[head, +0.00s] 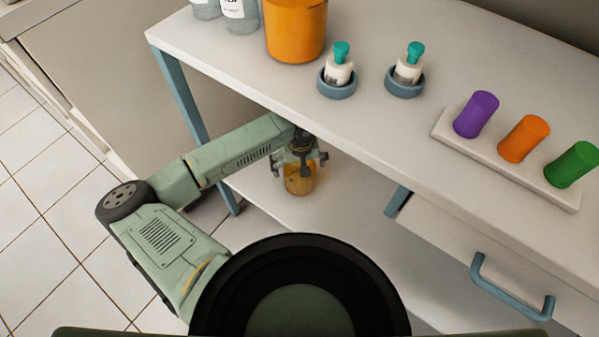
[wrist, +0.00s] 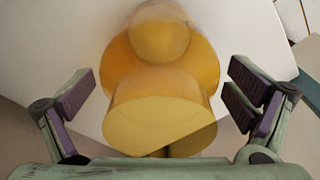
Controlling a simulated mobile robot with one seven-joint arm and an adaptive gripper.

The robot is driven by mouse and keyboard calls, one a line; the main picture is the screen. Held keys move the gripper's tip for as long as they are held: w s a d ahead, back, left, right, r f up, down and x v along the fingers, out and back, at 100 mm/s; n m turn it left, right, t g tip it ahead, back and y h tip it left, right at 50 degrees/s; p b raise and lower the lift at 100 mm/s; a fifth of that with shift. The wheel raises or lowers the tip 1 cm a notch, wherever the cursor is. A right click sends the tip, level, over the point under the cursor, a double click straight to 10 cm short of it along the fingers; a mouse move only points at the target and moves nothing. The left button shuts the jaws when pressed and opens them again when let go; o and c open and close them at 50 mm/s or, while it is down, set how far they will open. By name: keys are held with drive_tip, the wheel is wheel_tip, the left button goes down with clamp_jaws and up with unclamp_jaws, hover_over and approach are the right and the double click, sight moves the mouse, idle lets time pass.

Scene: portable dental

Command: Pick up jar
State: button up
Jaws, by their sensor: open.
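The amber-yellow jar (head: 299,184) stands on the lower shelf of the white table, below the tabletop's front edge. In the wrist view the jar (wrist: 160,115) fills the middle, with a rounded knob at its far end. My gripper (head: 300,166) is at the jar's upper part in the head view and hides some of it. In the wrist view its open purple-padded fingers stand left and right of the jar, with a visible gap on both sides.
The tabletop (head: 390,95) overhangs the lower shelf (head: 345,215) close to my arm. An orange container (head: 296,30), two small bottles in blue holders and a rack (head: 505,165) of coloured cylinders stand on top. A drawer with a blue handle (head: 510,290) is at right.

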drive_tip(key=shift+c, duration=0.4)
drive_tip(key=c, duration=1.3)
drive_tip(key=shift+r, duration=0.1)
